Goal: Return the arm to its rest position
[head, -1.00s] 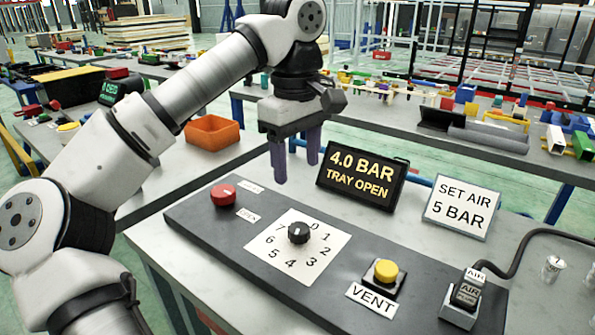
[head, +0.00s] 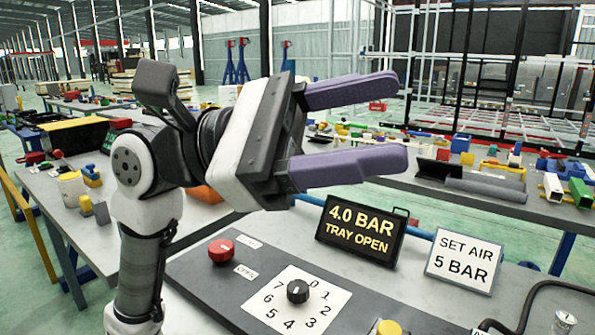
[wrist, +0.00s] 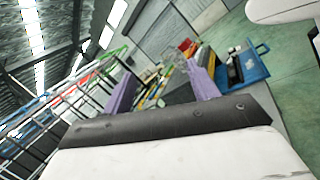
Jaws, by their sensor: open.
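My gripper (head: 400,127) is raised high above the control panel in the head view, with its two purple fingers apart and pointing right. Nothing is between them. My arm is folded upright at the left. In the wrist view the fingers (wrist: 163,90) show spread, with a far bench and the hall behind them. The dark panel (head: 205,279) below carries a red button (head: 221,250), a numbered dial (head: 298,291) and a yellow button (head: 389,328), cut off by the lower edge. The gripper touches none of these.
A display (head: 361,229) reads "4.0 BAR TRAY OPEN". Beside it a sign (head: 463,260) reads "SET AIR 5 BAR". An orange bin (head: 205,194) is partly hidden behind my arm. Benches with parts stand behind. The air around the gripper looks clear.

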